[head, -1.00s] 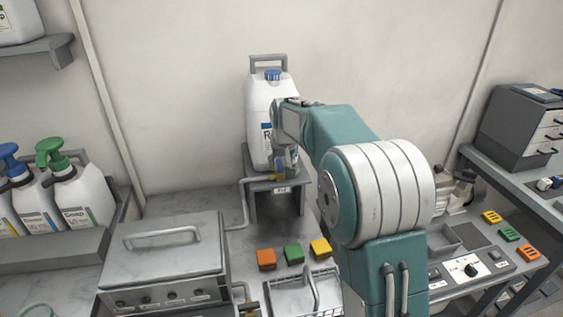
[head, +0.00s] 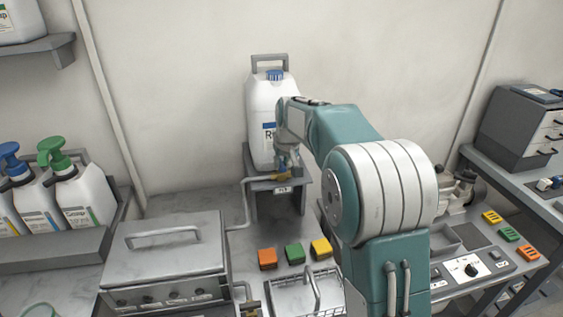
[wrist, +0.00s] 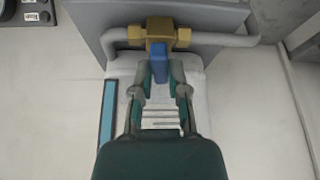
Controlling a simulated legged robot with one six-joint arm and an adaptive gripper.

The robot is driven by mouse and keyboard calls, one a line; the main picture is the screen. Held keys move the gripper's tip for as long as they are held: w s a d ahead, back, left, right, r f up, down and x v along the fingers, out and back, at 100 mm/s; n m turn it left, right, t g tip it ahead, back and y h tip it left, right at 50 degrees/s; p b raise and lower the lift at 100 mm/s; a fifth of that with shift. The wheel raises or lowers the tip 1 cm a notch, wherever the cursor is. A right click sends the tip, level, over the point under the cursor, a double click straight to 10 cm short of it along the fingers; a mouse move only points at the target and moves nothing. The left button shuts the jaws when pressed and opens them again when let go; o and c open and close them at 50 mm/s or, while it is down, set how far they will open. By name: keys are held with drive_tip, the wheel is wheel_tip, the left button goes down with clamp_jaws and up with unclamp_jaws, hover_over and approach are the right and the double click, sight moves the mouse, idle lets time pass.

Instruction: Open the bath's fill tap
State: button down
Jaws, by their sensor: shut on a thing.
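The fill tap is a brass valve (wrist: 154,32) with a blue lever (wrist: 158,63), on a grey pipe in the wrist view. The lever stands crosswise to the pipe. My gripper (wrist: 160,74) is shut on the lever, with a finger on each side. In the head view the brass valve (head: 275,176) sits at the front of a grey stand (head: 262,207) under a white jug (head: 262,105). My gripper (head: 288,163) hides the lever there. The pipe runs left and down to a lidded steel bath (head: 165,262).
A wire basket (head: 300,293) is nearer. Pump bottles (head: 80,195) stand at left, and a control panel (head: 470,267) is at right.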

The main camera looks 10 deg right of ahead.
drive_tip(key=n, duration=0.2)
drive_tip(key=n+y, duration=0.1)
drive_tip(key=n, duration=0.1)
drive_tip(key=shift+d+f+g+y, duration=0.1)
drive_tip(key=shift+d+g+y, duration=0.05)
drive_tip(key=shift+g+y, duration=0.2)
drive_tip(key=n+g+y, duration=0.1)
drive_tip(key=n, duration=0.3)
drive_tip(key=shift+w+d, duration=0.1)
drive_tip(key=shift+w, duration=0.05)
drive_tip(key=n+g, duration=0.1)
drive_tip(key=n, duration=0.2)
drive_tip(key=n+g+y, duration=0.1)
drive_tip(key=n, duration=0.2)
drive_tip(key=shift+w+n, duration=0.15)
drive_tip(key=shift+n, duration=0.25)
drive_tip(key=shift+g, duration=0.25)
drive_tip(key=c, duration=0.6)
unclamp_jaws()
drive_tip(key=shift+w, duration=0.1)
drive_tip(key=shift+c, duration=0.2)
drive_tip(key=shift+d, duration=0.1)
drive_tip(key=v, duration=1.2)
